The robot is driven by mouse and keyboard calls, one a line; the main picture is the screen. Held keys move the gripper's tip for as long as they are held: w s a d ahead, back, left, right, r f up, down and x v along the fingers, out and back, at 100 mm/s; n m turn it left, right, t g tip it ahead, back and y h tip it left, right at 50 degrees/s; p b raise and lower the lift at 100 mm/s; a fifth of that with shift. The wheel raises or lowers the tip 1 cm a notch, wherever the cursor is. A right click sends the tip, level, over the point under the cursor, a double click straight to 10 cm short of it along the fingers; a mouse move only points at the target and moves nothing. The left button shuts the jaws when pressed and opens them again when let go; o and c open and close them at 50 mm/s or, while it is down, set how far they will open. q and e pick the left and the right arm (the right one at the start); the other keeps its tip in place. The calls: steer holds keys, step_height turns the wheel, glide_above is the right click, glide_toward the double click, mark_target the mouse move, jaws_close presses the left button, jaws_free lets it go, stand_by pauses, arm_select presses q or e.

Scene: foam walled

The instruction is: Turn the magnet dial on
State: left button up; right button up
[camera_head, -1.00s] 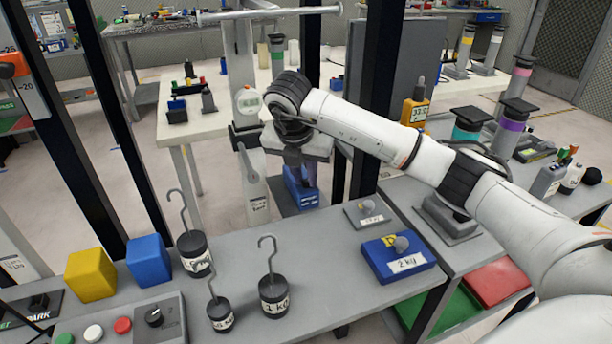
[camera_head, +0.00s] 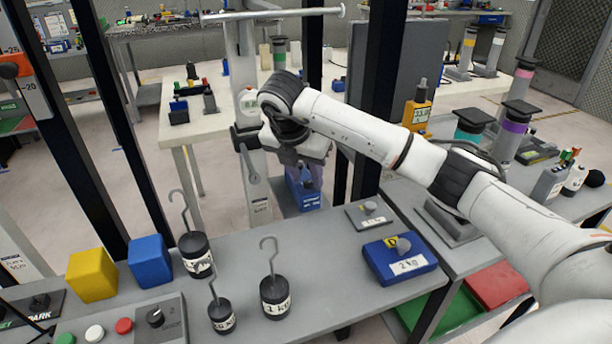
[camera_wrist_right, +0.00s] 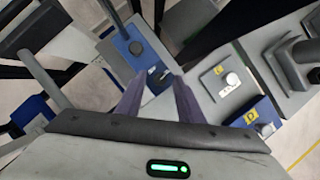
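My right gripper (camera_head: 306,178) hangs fingers-down beyond the far edge of the grey bench, in front of a blue box (camera_head: 304,200). In the right wrist view its two purple fingers (camera_wrist_right: 157,88) are apart with nothing between them. No readable label marks any knob as the magnet dial. A black dial (camera_head: 155,317) also sits on the button panel at bottom left. My left gripper is not in view.
Dark upright posts (camera_head: 378,95) stand near the arm.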

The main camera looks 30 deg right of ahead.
steer(key=v, duration=0.7)
steer(key=shift+r, duration=0.25)
steer(key=shift+s, duration=0.15)
stand_by(0.4)
